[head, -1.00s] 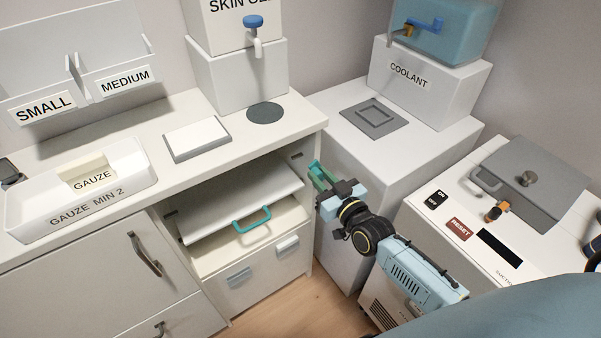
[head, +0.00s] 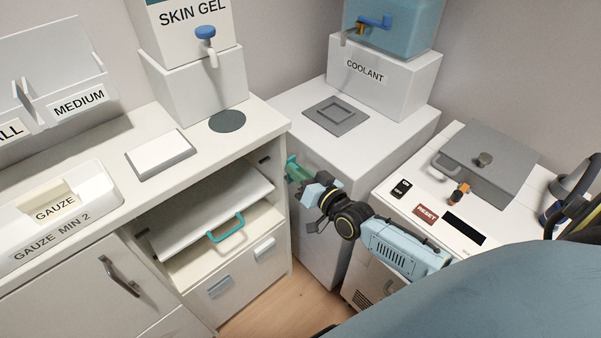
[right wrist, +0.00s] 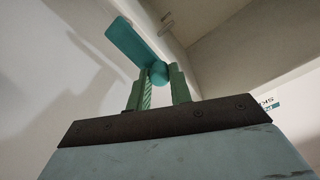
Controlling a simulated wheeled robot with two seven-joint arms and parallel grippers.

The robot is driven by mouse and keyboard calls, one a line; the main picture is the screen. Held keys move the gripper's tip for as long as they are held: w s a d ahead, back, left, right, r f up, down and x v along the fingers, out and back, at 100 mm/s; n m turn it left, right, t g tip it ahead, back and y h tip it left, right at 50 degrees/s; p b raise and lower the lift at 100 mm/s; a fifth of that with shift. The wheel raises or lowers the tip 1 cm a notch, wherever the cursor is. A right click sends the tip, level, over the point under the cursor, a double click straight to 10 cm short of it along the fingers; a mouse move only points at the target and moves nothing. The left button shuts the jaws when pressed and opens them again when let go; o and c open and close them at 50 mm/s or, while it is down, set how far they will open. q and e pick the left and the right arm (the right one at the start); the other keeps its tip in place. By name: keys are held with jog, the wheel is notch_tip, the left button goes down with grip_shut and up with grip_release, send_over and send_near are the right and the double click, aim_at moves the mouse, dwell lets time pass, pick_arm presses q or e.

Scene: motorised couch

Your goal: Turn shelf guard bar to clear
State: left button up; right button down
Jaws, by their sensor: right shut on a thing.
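My right gripper (head: 296,170) is at the right front edge of the cabinet's open shelf bay. In the right wrist view its green fingers (right wrist: 160,88) are shut on a teal bar with a rounded end (right wrist: 130,42), which I take to be the shelf guard bar. The bar slants up and left from the fingers, beside a pale panel. In the head view the bar is mostly hidden by the gripper. The white shelf (head: 212,205) sits in the bay, with a teal loop handle (head: 226,232) at its front. My left gripper is not in view.
The cabinet counter (head: 240,145) holds a gauze tray (head: 80,225), a white pad (head: 160,155) and a skin gel dispenser (head: 195,80). A coolant stand (head: 385,80) is behind my arm. A suction unit (head: 400,215) stands at the right. Wood floor shows below.

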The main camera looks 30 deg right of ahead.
jog(key=shift+d, duration=0.1)
dwell(0.3)
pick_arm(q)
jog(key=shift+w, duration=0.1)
pick_arm(e)
jog(key=c, duration=1.3)
grip_release()
jog(key=shift+o, duration=0.2)
jog(key=shift+s, duration=0.1)
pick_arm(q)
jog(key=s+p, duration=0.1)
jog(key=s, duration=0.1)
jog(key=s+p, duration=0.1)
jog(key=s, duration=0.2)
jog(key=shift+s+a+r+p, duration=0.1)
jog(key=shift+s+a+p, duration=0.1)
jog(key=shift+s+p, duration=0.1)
pick_arm(e)
jog(key=s+d, duration=0.2)
jog(key=s, duration=1.1)
jog(key=shift+r, duration=0.15)
